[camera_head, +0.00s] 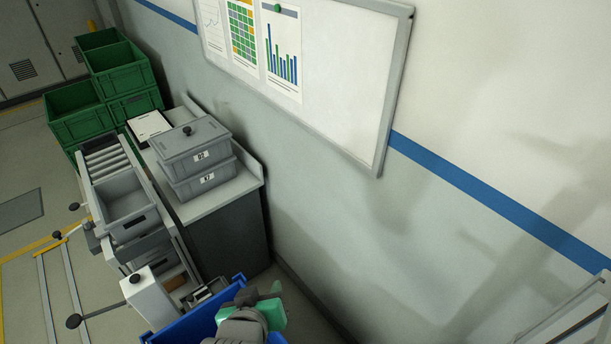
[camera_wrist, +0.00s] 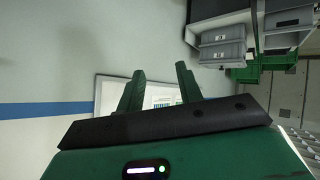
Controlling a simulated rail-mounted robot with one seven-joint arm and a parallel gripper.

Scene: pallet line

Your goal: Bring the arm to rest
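My gripper (camera_wrist: 160,88) shows in the wrist view with its two green fingers well apart and nothing between them. In the head view my gripper (camera_head: 274,292) is at the bottom edge, in front of the wall and partly over a blue bin (camera_head: 194,326). Part of the arm behind it is cut off by the frame.
Two stacked grey lidded boxes (camera_head: 203,176) stand on a counter beside a roller conveyor carrying an open grey tote (camera_head: 125,199). Green crates (camera_head: 112,68) are stacked at upper left. A whiteboard (camera_head: 335,68) hangs on the wall.

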